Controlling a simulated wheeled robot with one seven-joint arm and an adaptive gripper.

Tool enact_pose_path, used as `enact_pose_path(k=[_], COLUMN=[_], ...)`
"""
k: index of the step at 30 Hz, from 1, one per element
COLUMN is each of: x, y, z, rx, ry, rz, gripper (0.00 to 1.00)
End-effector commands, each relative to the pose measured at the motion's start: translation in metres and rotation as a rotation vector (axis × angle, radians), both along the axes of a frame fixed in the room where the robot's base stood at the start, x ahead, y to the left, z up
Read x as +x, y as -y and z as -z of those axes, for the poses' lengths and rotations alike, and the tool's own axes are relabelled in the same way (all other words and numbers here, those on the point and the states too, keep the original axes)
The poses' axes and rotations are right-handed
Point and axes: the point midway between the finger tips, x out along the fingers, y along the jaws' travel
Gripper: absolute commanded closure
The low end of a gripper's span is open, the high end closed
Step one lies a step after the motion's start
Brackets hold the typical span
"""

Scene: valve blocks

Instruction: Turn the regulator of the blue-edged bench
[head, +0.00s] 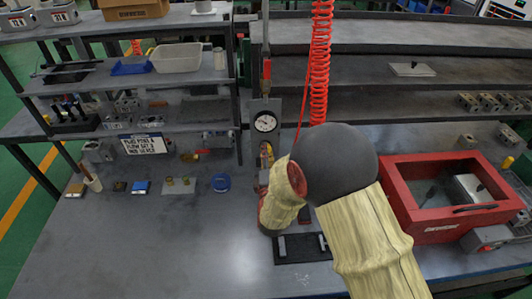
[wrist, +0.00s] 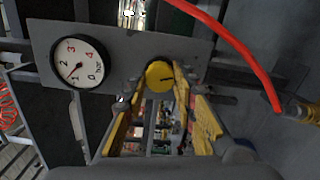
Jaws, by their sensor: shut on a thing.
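The regulator's yellow knob (wrist: 160,75) has a dark mark on its face and sits on a grey plate in the wrist view. A round pressure gauge (wrist: 78,60) is on the same plate, and it also shows in the head view (head: 265,122), facing the room. My gripper (wrist: 162,92) has its yellow-padded fingers on both sides of the knob and is shut on it. In the head view my gripper (head: 266,158) is just below the gauge, and my arm hides much of it and the knob. The bench (head: 150,240) is grey.
A red coiled hose (head: 320,60) hangs right of the gauge. A red-framed box (head: 430,225) with a clear lid stands to the right. A blue ring (head: 221,182), small parts and a sign (head: 144,144) are to the left. The front left bench top is clear.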

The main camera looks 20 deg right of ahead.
Motion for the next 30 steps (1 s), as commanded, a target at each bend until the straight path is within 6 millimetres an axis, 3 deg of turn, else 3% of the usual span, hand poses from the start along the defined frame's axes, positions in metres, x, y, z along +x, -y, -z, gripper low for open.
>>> enact_pose_path(k=[15, 30], x=[0.0, -0.0001], y=[-0.0008, -0.0007], z=[0.0011, 0.0018], rx=[-0.356, -0.434], ry=[-0.072, -0.087], rz=[-0.002, -0.002], gripper=[0.98, 0.98])
